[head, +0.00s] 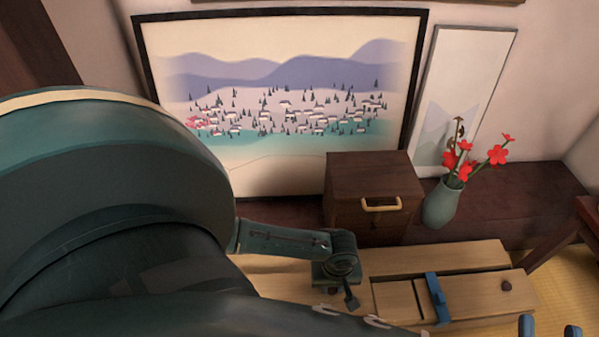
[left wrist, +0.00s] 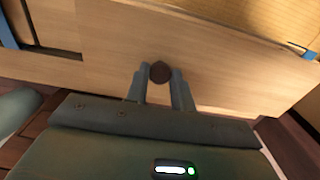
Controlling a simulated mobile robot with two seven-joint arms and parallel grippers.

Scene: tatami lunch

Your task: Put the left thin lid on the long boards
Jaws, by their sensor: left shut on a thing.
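A flat wooden assembly of long pale boards (head: 450,259) lies low at the right, with a blue cross-piece (head: 437,297) over it. A lid with a dark round knob (head: 507,285) sits at its right end. My left gripper (head: 350,297) is over the left end of the wood, partly hidden by my arm. In the left wrist view, its two fingers (left wrist: 160,88) are shut on the dark knob (left wrist: 160,72) of a thin pale lid (left wrist: 105,62). The lid's underside is hidden. Two blue-grey fingertips of my right gripper (head: 549,329) stand apart, with nothing visible between them.
A dark drawer box (head: 366,185) with a yellow handle stands behind the boards. A green vase (head: 442,205) with red flowers is beside it. A large landscape picture (head: 285,95) leans on the wall. Yellow tatami (head: 555,265) is clear at the right.

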